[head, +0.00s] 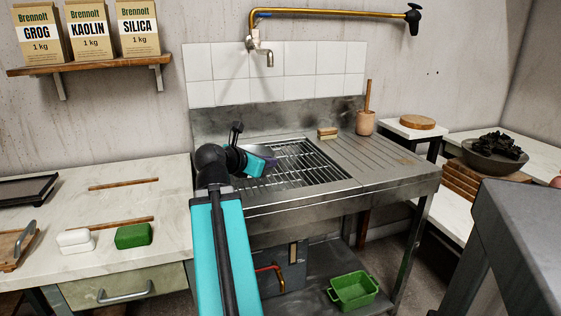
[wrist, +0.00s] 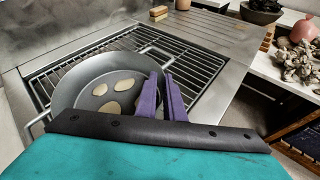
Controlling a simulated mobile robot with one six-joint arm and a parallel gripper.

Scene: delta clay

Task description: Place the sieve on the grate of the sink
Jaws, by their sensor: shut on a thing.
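The sieve (wrist: 66,96), a round grey dish with a loop handle at two sides, is over the grate (wrist: 201,68) of the sink in the wrist view. Several flat tan pieces lie in it. My gripper (wrist: 161,80), with purple fingers, is shut on the sieve's near right rim. I cannot tell whether the sieve touches the grate. In the head view my gripper (head: 262,151) is at the left end of the grate (head: 312,168), and my arm hides most of the sieve.
A sponge or brush (head: 327,133) and a pinkish cup (head: 366,122) stand at the back of the steel sink. The ribbed drainboard (head: 375,150) to the right is mostly clear. The right part of the grate is bare. A brass tap (head: 268,55) hangs above.

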